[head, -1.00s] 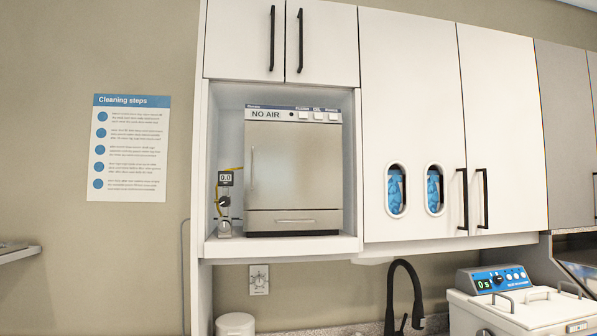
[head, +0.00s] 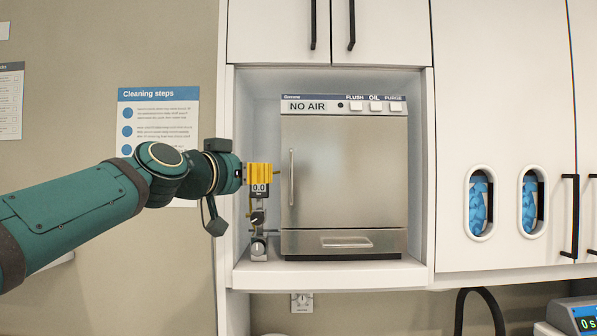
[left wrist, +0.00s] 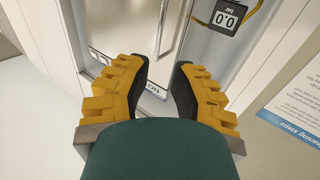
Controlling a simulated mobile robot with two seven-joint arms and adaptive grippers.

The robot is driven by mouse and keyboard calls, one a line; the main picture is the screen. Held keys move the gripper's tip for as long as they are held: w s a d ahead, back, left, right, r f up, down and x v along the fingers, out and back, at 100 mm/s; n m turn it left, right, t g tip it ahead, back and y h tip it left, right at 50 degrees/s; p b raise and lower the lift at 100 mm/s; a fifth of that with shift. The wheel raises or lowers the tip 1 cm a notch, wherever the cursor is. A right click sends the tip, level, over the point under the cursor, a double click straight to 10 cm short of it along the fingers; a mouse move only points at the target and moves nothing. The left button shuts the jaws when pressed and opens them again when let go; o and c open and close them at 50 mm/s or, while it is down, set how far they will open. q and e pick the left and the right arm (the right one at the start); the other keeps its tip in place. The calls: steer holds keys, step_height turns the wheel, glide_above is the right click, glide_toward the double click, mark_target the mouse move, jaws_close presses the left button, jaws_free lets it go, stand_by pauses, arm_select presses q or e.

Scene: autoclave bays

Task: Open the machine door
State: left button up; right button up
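The machine (head: 345,245) is a steel-fronted cabinet labelled NO AIR, standing in an open white bay. Its door (head: 350,170) is shut, with a thin upright handle (head: 291,177) along the left edge. My left gripper (head: 264,176) has yellow-backed fingers and is just left of the handle in the head view. In the left wrist view my left gripper (left wrist: 162,68) is open, its dark pads apart with nothing between them. The handle (left wrist: 172,28) shows beyond the fingertips there, apart from them. My right gripper is in neither view.
A small gauge unit reading 0.0 (head: 259,188) stands left of the machine, partly behind my gripper; its display also shows in the left wrist view (left wrist: 225,16). The bay's left wall (head: 224,270) is close by. White cupboards (head: 500,100) flank the bay at right.

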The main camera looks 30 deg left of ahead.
mark_target(291, 174)
arm_select(q)
steer(key=w+p, duration=0.1)
steer(key=w, duration=0.3)
steer(key=w+p, duration=0.1)
steer(key=w, duration=0.3)
steer(key=w+p, duration=0.1)
steer(key=w, duration=0.3)
steer(key=shift+w+d+f, duration=0.1)
steer(key=shift+w+d, duration=0.1)
steer(key=shift+d, duration=0.05)
steer(key=c, duration=0.4)
jaws_close()
